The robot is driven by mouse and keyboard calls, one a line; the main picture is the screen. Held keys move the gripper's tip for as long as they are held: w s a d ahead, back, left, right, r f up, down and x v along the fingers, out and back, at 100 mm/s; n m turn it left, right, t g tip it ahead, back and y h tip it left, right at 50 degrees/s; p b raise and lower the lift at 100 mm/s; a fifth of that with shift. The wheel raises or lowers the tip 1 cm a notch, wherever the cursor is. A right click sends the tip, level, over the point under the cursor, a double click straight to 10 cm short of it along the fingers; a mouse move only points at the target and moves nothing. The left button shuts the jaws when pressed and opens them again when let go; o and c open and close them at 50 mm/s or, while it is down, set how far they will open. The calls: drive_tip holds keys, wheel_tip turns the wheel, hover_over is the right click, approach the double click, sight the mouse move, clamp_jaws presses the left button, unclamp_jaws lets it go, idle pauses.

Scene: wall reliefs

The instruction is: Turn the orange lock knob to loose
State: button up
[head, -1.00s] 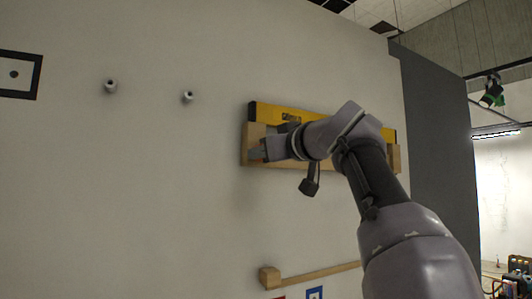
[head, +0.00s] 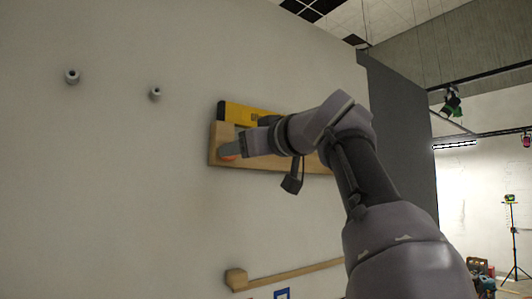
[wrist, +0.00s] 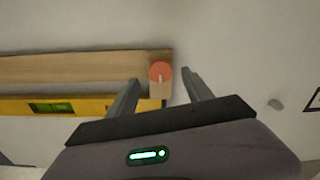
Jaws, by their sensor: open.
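The orange lock knob (wrist: 160,72) is a round disc with a pale mark on its face, at the end of a wooden rail (wrist: 70,68) in the wrist view. In the head view only a bit of the orange knob (head: 229,157) shows beside my fingers. My gripper (wrist: 162,78) is open, with one finger on each side of the knob and gaps to both. In the head view my gripper (head: 230,149) is at the left end of the wooden rail. I cannot tell whether the fingertips reach past the knob's face.
A yellow spirit level (head: 237,114) lies along the rail. Two grey pegs stick out of the wall, a left one (head: 72,76) and a right one (head: 155,94). A lower wooden bar (head: 280,275) is below.

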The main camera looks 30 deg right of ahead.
drive_tip(key=s+b, duration=0.2)
drive_tip(key=s, duration=1.1)
drive_tip(key=shift+d+b, duration=0.2)
drive_tip(key=shift+b, duration=0.2)
